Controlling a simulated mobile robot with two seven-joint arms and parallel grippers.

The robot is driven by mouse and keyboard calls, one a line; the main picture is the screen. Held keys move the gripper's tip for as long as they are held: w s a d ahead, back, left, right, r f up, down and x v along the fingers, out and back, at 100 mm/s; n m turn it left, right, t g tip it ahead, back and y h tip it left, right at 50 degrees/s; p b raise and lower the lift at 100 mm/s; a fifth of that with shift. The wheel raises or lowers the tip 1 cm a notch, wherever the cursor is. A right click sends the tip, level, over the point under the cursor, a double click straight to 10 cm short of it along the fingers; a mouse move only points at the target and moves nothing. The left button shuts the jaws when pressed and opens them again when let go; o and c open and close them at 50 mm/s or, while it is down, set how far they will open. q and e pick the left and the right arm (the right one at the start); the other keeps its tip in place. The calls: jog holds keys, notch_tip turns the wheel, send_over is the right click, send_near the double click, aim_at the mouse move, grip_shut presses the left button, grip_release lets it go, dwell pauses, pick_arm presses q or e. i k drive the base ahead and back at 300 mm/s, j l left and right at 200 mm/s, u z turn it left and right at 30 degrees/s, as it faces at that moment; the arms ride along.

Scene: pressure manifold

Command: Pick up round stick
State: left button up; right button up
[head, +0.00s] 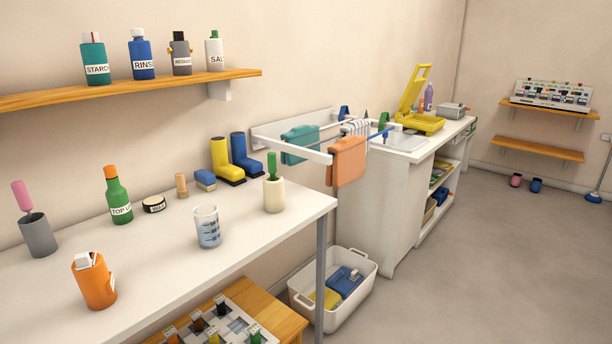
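No single item is clearly marked as the round stick. A pink-topped stick (22,195) leans, tilted to the left, in a dark grey cup (38,236) at the left of the white table. A short tan wooden peg (181,185) stands upright near the back of the table. A green-handled item (271,165) stands upright in a cream holder (274,197) near the table's right end; its lower part is hidden. Neither of my grippers is in view.
The white table (190,250) also bears an orange bottle (93,282), a green bottle (118,198), a round tin (154,204), a clear beaker (207,228), a brush (205,180) and boots (226,165). A wooden shelf (130,88) hangs above. The table's front middle is clear.

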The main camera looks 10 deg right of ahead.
aim_at(272, 156)
jog(key=i+l, duration=0.3)
jog(key=l, duration=0.15)
jog(key=i+l, duration=0.25)
jog(key=l, duration=0.15)
jog(key=i+l+u, duration=0.1)
jog(key=u, duration=0.25)
jog(key=i+l+u, duration=0.1)
jog(key=l+u, duration=0.25)
